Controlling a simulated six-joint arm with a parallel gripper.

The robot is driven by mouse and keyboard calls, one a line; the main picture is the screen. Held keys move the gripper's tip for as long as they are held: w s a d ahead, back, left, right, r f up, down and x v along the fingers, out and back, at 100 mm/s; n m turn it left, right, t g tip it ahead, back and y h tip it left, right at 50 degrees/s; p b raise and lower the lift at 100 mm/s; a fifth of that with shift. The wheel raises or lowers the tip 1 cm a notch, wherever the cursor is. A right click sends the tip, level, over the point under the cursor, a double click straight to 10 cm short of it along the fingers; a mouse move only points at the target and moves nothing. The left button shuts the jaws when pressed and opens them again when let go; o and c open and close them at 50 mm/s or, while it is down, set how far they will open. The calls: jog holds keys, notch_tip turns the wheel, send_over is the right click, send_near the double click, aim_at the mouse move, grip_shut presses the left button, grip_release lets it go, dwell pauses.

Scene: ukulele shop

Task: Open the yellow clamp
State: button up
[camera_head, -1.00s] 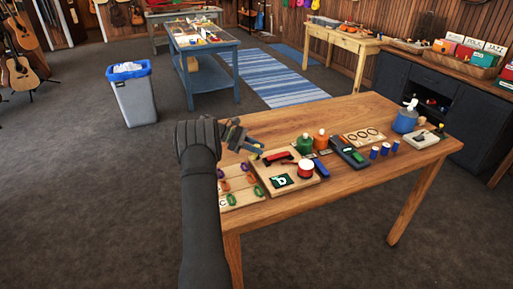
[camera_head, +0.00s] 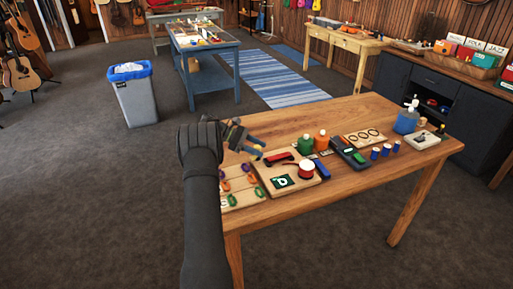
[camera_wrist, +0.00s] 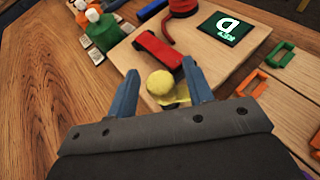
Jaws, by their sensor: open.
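The yellow clamp shows in the wrist view as a round yellow knob (camera_wrist: 160,83) with a yellow piece below it. It lies at the near edge of a wooden board (camera_wrist: 200,58). My gripper (camera_wrist: 160,73) is open, with one blue finger on each side of the knob; I cannot tell whether either finger touches it. The gripper's dark palm hides the nearer part of the clamp. In the head view my gripper (camera_head: 257,149) is low over the table's left end, where the clamp is too small to make out clearly.
A red block-like piece (camera_wrist: 158,52) lies on the board just beyond the fingers. A round red-rimmed item (camera_head: 306,170) and a dark card (camera_head: 282,181) are also on it. Green (camera_head: 305,144) and orange (camera_head: 322,140) bottles stand behind. Several coloured loops lie to the left.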

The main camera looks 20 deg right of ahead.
jog(key=v, duration=1.2)
jog(key=shift+f, duration=0.1)
jog(key=x, duration=1.2)
